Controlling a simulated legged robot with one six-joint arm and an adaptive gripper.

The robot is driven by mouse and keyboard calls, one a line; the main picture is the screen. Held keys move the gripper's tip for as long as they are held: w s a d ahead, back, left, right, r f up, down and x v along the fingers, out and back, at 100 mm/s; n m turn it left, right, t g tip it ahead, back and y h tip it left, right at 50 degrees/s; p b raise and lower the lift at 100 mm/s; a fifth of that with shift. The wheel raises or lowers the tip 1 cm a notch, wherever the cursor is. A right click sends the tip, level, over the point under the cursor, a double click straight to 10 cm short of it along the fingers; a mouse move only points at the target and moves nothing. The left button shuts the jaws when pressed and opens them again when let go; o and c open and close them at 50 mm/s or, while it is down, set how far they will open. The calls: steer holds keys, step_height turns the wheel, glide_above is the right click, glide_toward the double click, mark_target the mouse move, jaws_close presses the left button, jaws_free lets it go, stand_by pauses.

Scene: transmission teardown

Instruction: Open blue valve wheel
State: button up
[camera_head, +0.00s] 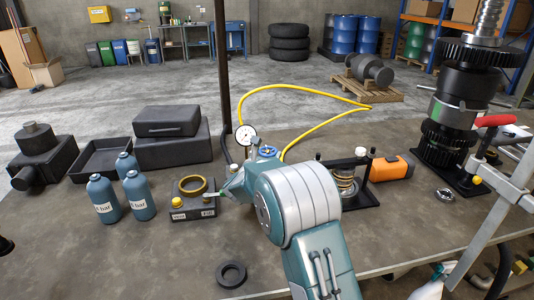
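A small blue wheel (268,152), which looks like the valve wheel, shows just behind the top of my arm on the workbench. A round white dial gauge (246,135) stands beside it on the left. My arm's grey and teal links hide what is below and in front of the wheel. The narrow end of my arm, with my gripper (226,190), points left beside a dark block with a yellow ring. It is apart from the blue wheel in the picture. Its fingers are too small and covered to show whether they are open or shut.
The dark block (208,207) carries labels and a yellow ring (190,186). Blue bottles (103,199) stand left of it. A black ring (231,274) lies near the front. A yellow hose (300,91) loops behind. A tall gear assembly (458,100) stands at right.

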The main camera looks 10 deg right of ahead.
steer(key=shift+r, duration=0.1)
steer(key=n+t+y, duration=0.1)
steer(key=n+y, duration=0.1)
steer(key=shift+y, duration=0.3)
steer(key=shift+n+t+y, duration=0.8)
steer(key=shift+n+y, duration=0.5)
steer(key=shift+y, duration=0.7)
steer(key=o, duration=0.8)
